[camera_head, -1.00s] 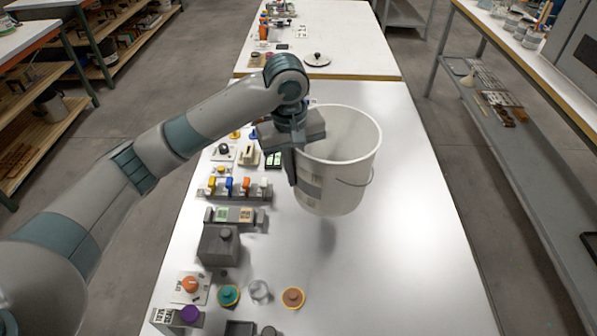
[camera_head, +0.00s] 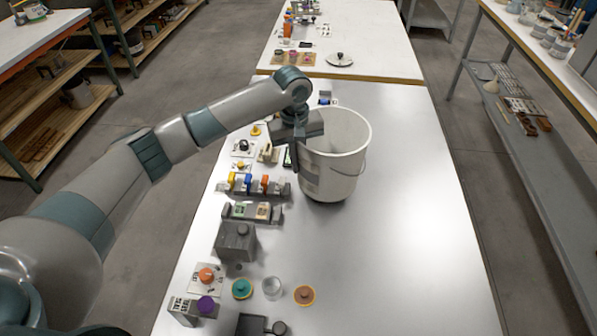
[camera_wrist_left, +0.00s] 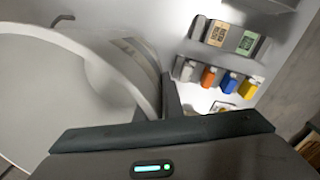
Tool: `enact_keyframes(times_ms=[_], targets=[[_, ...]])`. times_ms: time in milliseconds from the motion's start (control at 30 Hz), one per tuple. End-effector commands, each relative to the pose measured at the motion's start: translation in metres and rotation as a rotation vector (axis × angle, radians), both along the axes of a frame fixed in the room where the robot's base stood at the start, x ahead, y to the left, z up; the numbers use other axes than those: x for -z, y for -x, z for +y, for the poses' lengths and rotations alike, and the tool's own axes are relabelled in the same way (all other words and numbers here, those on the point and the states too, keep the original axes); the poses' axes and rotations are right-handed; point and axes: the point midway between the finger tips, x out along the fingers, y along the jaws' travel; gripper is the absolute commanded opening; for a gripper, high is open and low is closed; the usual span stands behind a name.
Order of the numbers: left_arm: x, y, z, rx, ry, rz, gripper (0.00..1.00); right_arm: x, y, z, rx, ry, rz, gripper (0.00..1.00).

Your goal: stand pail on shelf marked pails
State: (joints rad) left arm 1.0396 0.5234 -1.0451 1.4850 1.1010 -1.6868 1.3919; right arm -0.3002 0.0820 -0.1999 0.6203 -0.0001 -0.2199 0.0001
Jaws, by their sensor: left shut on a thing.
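The pail (camera_head: 338,160) is large, off-white and upright, with a thin wire bail on its right side. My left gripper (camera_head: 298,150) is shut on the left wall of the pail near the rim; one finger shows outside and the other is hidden. The pail is low over the white table; I cannot tell whether its base touches. In the left wrist view the pail's rim (camera_wrist_left: 125,65) curves over the left half, beside the gripper (camera_wrist_left: 166,115). My right gripper is not in view. I cannot read a shelf marked pails.
The white table (camera_head: 400,250) is bare to the right of the pail. Along its left side stand a rack with coloured switches (camera_head: 262,186), a grey box (camera_head: 235,240) and several round lids. Shelves (camera_head: 45,130) stand at left; a grey shelf unit (camera_head: 530,150) at right.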

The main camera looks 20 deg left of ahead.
Motion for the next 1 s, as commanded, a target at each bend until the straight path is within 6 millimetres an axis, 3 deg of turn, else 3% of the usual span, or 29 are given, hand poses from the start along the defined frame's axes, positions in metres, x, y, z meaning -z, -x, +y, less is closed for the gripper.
enact_keyframes(times_ms=[167, 500, 900, 933, 1000], targets=[[0.003, 0.0, 0.0, 0.0, 0.001, 0.001, 0.0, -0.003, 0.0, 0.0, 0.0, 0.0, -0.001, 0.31], [0.038, 0.0, 0.0, 0.0, 0.0, 0.0, 0.0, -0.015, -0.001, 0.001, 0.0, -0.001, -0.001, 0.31], [0.041, 0.0, 0.0, 0.0, 0.001, -0.001, 0.0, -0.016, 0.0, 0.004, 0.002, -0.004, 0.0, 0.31], [0.042, 0.001, 0.0, 0.0, 0.0, 0.0, 0.14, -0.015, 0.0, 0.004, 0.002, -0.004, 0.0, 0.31], [0.042, 0.001, 0.0, 0.0, 0.0, 0.0, 0.26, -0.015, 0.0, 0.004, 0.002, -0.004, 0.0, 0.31]])
